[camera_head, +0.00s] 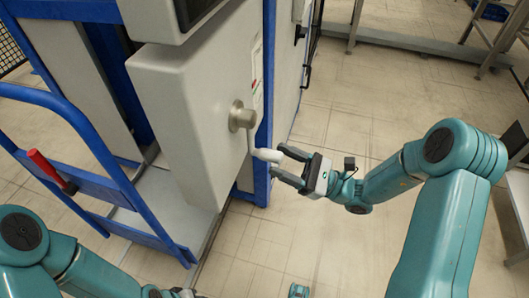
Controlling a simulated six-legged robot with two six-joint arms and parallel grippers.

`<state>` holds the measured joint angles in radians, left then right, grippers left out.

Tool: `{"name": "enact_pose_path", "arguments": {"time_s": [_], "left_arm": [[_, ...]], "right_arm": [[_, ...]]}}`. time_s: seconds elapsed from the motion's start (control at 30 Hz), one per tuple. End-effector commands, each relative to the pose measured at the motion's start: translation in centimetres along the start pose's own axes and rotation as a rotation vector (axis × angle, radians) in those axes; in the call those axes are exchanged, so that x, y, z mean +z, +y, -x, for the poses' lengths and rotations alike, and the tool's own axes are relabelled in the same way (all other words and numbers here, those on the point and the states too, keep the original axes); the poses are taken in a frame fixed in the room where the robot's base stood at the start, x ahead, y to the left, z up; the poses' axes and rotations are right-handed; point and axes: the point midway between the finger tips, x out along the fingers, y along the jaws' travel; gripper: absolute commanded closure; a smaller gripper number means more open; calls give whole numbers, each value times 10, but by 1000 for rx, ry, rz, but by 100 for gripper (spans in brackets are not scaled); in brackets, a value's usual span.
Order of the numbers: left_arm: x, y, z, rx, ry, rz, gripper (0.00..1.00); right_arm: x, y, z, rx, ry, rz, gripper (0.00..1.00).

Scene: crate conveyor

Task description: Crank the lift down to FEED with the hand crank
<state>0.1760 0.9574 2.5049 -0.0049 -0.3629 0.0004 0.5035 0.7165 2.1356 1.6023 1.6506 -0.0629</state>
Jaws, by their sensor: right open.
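The hand crank (251,139) is on the side of a grey lift housing (190,110). Its round hub is fixed to the panel, its arm hangs down, and its pale handle grip (267,155) points right. My right gripper (279,166) is open, with its fingers pointing left at the end of the handle grip. The fingertips are very close to the grip; I cannot tell whether they touch it. My left arm is at the bottom left, and only a bit of its gripper end shows at the bottom edge. No FEED mark is readable.
A blue frame rail (85,130) with a red-handled lever (47,168) stands at the left. A blue post (266,90) and grey cabinet are just behind the crank. Tiled floor (350,110) is clear at the right, up to metal stands at the top right.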

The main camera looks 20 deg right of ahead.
Motion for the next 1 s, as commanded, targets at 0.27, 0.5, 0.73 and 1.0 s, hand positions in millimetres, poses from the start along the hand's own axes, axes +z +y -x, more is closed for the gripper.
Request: {"name": "enact_pose_path", "arguments": {"time_s": [0.27,0.5,0.73,1.0], "left_arm": [[-1,-2,-6,0,2,2,54],[-1,-3,-6,0,3,3,54],[-1,-3,-6,0,3,3,54],[-1,-3,-6,0,3,3,54]], "right_arm": [[-2,-1,-46,4,-1,0,44],[-2,-4,-54,1,1,0,44],[-2,-4,-53,1,0,0,73],[-2,-4,-53,2,0,4,100]]}}
